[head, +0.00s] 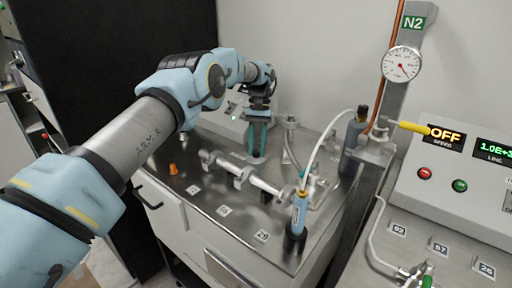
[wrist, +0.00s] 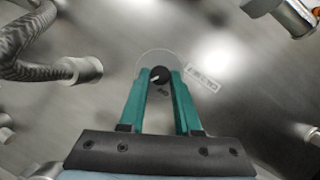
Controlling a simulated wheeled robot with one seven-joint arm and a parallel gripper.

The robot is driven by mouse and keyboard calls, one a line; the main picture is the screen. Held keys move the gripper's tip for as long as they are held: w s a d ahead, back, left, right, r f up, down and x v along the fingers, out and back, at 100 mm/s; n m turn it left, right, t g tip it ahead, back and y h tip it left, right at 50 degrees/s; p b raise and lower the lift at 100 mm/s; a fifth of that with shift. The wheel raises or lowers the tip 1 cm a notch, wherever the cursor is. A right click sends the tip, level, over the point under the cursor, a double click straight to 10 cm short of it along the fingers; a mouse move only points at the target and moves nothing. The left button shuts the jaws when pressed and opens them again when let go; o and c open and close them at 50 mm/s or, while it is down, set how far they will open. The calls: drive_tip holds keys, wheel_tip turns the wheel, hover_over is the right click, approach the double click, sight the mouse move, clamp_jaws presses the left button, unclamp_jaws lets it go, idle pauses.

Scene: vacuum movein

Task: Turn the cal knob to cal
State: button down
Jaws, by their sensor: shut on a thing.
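The knob (wrist: 160,76) is a small black round knob with a white pointer line, set in the steel top of the bench. In the wrist view its pointer line lies toward the left and slightly down. A pale thin arc curves around it, and a small white label (wrist: 202,79) sits to its right, its text too blurred to read. My gripper (wrist: 160,82) has its teal fingers closed on the knob from both sides. In the head view my gripper (head: 257,154) points straight down at the bench top, and the knob is hidden there.
A blue cylinder (head: 299,212) stands at the front right of the bench (head: 215,205). An orange cone-shaped piece (head: 173,169) is at the left. In the wrist view a braided hose (wrist: 25,45) runs at the left.

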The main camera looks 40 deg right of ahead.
drive_tip(key=shift+d+m+t, duration=0.1)
drive_tip(key=shift+m+t, duration=0.5)
drive_tip(key=shift+m, duration=1.1)
drive_tip(key=shift+s+y, duration=0.1)
drive_tip(key=shift+y, duration=0.2)
drive_tip(key=c, duration=0.6)
unclamp_jaws()
